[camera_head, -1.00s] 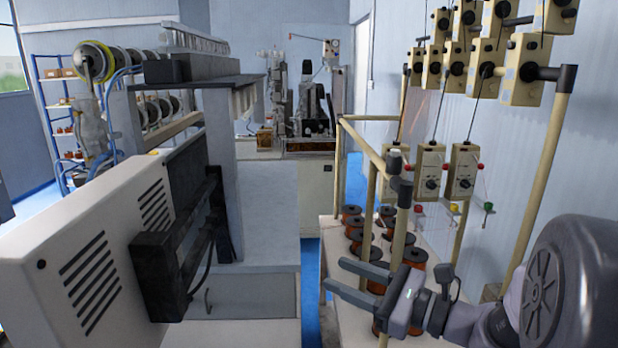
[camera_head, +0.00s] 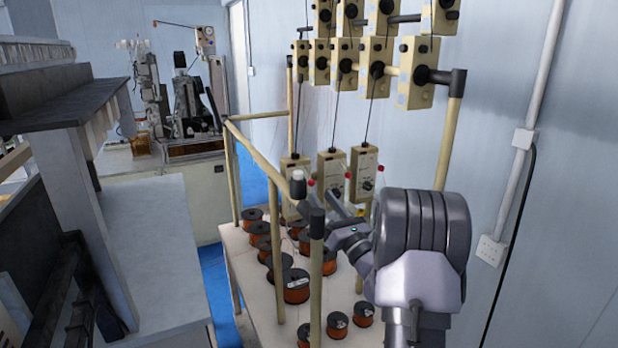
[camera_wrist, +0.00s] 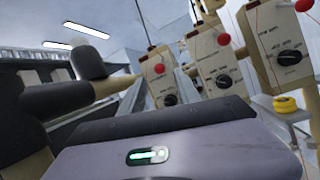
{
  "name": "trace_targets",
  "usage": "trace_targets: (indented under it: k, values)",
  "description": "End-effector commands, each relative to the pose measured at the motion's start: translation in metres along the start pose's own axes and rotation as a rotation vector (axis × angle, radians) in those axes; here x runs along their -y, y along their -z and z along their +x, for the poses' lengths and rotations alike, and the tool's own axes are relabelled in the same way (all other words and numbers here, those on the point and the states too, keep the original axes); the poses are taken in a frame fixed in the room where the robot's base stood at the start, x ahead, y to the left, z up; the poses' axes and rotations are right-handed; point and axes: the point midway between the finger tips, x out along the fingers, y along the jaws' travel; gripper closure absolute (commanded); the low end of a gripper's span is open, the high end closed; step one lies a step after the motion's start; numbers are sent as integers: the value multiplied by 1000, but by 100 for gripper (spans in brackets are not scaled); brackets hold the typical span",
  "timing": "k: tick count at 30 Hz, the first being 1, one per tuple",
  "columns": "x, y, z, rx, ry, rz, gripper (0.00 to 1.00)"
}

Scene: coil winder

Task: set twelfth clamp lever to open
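Three beige tension boxes stand in a row, the left one (camera_head: 295,180), the middle one (camera_head: 331,172) and the right one (camera_head: 364,170). Each has a black dial and red ball-ended parts. In the wrist view they are close ahead: left box (camera_wrist: 158,72), middle box (camera_wrist: 218,68), right box (camera_wrist: 282,40). I cannot tell which part is the twelfth clamp lever. My gripper (camera_head: 328,204) is in front of the boxes, above the spool table. Its grey fingers (camera_wrist: 160,86) look spread in the wrist view, with the left box visible beyond them and nothing held.
A beige pole frame with black end caps (camera_head: 317,222) stands close to my gripper. Copper wire spools (camera_head: 296,286) crowd the white table (camera_head: 240,262). More boxes (camera_head: 419,72) hang above. A yellow knob (camera_wrist: 286,103) is at right in the wrist view. The wall is right.

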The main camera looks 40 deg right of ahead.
Motion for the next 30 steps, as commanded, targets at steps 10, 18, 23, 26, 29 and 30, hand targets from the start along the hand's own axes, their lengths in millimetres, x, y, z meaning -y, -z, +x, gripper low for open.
trace_targets:
  k: [10,18,23,26,29,30]
  values:
    - [0,0,65,0,-1,0,61]
    - [0,1,70,-1,-1,1,61]
    - [0,1,70,-1,-1,1,78]
    - [0,0,70,-1,-1,0,98]
    - [0,0,70,-1,0,0,100]
    - [0,0,70,-1,-1,0,100]
